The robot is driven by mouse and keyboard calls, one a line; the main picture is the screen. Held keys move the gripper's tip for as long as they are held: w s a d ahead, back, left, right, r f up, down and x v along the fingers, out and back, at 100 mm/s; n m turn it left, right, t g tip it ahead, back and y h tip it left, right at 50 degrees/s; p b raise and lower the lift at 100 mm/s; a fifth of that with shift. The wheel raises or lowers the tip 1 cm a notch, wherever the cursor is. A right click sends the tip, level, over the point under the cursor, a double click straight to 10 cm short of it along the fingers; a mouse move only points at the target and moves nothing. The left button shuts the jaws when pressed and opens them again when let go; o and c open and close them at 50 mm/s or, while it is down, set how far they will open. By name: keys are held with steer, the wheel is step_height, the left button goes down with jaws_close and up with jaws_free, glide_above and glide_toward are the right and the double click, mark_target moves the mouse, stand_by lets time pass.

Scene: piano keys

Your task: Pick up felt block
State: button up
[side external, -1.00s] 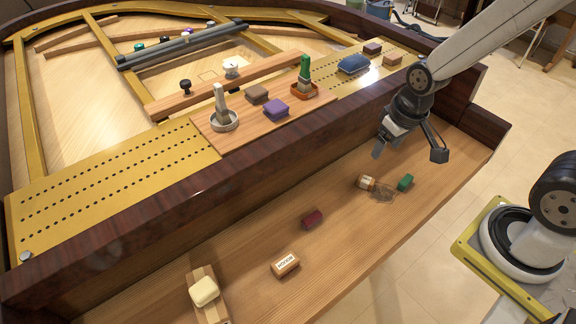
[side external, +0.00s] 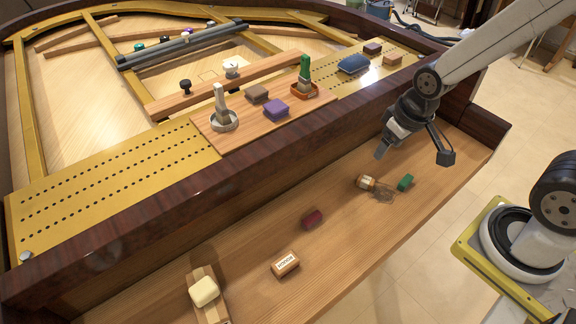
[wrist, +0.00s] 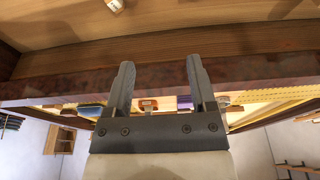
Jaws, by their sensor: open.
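Small blocks lie on the lower wooden shelf in the side view: a dark red block (side external: 312,219), a green block (side external: 405,182) and a light brown block with a lettered label (side external: 285,264). I cannot tell for sure which one is the felt block. My gripper (side external: 412,155) is open and empty above the right part of the shelf, near the green block and apart from it. In the wrist view my gripper (wrist: 160,64) shows two spread fingers with nothing between them.
A cream block (side external: 204,291) sits on a wooden strip at the front left. The dark wooden rail (side external: 200,200) rises behind the shelf. A purple block (side external: 276,108) sits on the upper board.

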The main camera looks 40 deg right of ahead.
steer(key=shift+o, duration=0.5)
steer(key=d+f+n+h, duration=0.4)
steer(key=f+n, duration=0.2)
steer(key=f, duration=0.3)
steer(key=d+f+n+g+h, duration=0.1)
steer(key=d+f+n+h, duration=0.3)
steer(key=f, duration=0.5)
steer(key=w+d+f+n+h, duration=0.1)
steer(key=d+f+n+h, duration=0.4)
steer(key=f+n, duration=0.3)
steer(key=shift+f+n, duration=0.4)
steer(key=shift+f, duration=0.05)
steer(key=shift+w+f+n, duration=0.15)
steer(key=shift+f+n, duration=0.25)
steer(key=shift+f, duration=0.05)
steer(key=shift+d, duration=0.1)
